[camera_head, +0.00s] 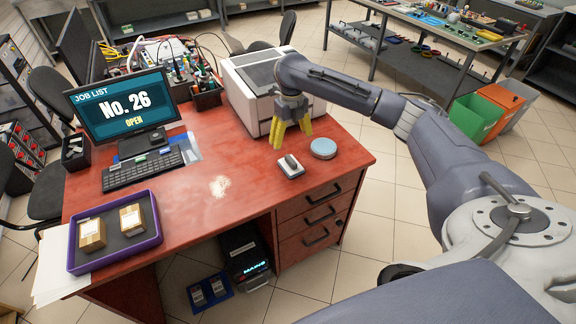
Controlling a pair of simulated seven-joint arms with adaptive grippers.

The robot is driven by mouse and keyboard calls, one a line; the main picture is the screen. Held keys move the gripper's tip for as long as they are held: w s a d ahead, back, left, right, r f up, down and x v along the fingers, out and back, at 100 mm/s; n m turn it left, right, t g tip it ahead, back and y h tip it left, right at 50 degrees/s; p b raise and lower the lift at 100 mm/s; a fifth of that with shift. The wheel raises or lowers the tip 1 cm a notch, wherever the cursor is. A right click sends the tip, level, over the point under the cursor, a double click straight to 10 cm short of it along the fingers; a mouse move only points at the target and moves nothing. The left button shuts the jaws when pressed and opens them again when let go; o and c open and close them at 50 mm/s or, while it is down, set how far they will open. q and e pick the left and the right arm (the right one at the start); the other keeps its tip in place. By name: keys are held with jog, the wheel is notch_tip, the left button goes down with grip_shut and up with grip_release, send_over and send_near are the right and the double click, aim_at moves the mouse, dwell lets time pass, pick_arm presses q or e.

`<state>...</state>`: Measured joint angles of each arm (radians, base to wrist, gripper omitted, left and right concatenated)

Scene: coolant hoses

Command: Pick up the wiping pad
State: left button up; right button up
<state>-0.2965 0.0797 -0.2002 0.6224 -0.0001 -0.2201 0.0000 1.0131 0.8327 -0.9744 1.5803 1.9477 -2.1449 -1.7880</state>
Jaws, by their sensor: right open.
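Two small pad-like things lie on the red desk (180,235) near its right end. One is a pale block with a dark grey grip on top (290,167), which looks like the wiping pad. The other is a round, flat blue disc (323,148); I cannot be sure which one is the pad. My right gripper (290,138) points down with its yellow fingers apart and empty. It is just behind the pale block and left of the disc, and appears apart from both. My left gripper is out of view.
A pale powdery patch (219,187) marks the desk's middle. A white boxy machine (250,92) stands close behind my gripper. A monitor (122,108), a keyboard (143,170) and a purple tray (115,232) with two boxes occupy the left side. The desk's front middle is clear.

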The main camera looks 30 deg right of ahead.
aim_at(291, 159)
notch_tip(291, 159, down, 14)
jog(key=shift+r, duration=0.25)
dwell(0.6)
jog(key=c, duration=1.3)
